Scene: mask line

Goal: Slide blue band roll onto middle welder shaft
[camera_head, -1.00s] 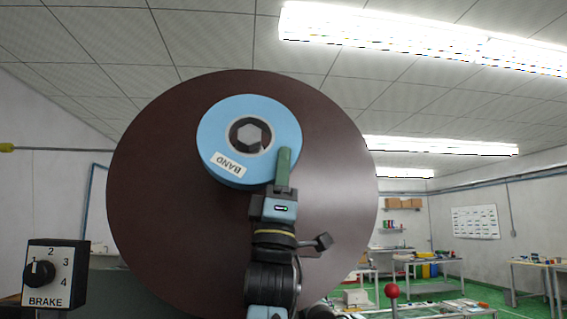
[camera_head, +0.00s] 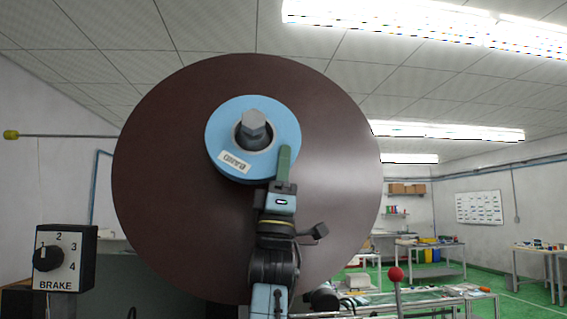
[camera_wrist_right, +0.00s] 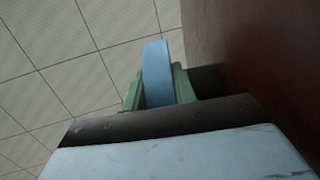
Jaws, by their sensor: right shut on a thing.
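The blue band roll (camera_head: 228,112) sits in front of the large dark red disc (camera_head: 160,190) in the head view. The grey hexagonal shaft (camera_head: 253,124) shows through the roll's hole and its end sticks out toward me. My right gripper (camera_head: 282,165) comes up from below and is shut on the roll's lower right rim. In the right wrist view, the blue roll (camera_wrist_right: 158,75) stands edge-on between the green fingers (camera_wrist_right: 157,92), with the dark red disc (camera_wrist_right: 265,50) to its right. I cannot tell whether the roll touches the disc. My left gripper is not in view.
A brake knob box (camera_head: 62,258) stands at the lower left. A red ball-topped lever (camera_head: 396,275) is at the lower right. A thin rod with a yellow end (camera_head: 12,134) reaches in from the left. Workbenches (camera_head: 430,262) stand far back at right.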

